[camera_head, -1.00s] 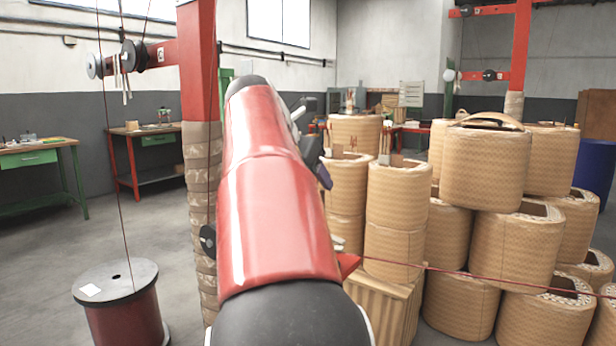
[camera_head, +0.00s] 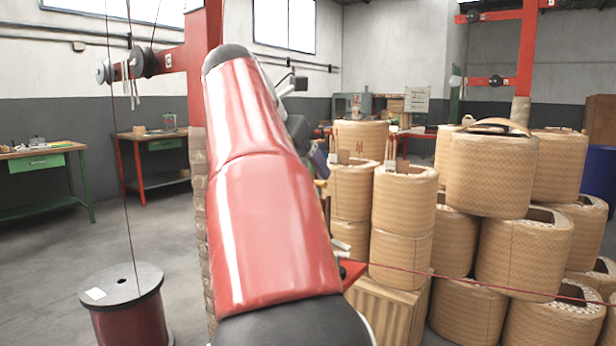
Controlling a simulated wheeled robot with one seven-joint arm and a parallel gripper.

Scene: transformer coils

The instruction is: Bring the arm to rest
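My red arm rises through the middle of the head view and leans a little to the left. It hides much of the red post behind it. Parts of the arm's far end show behind its right edge, near the stacked coils, but my gripper's fingers cannot be made out. Whether it is open, shut or holding something does not show.
Tan wrapped coils (camera_head: 492,172) stand stacked on the right, some on a wooden crate (camera_head: 385,308). A wire spool (camera_head: 130,318) stands at the lower left. A thin red wire (camera_head: 470,284) crosses low on the right. Workbenches (camera_head: 45,155) line the back left; floor there is clear.

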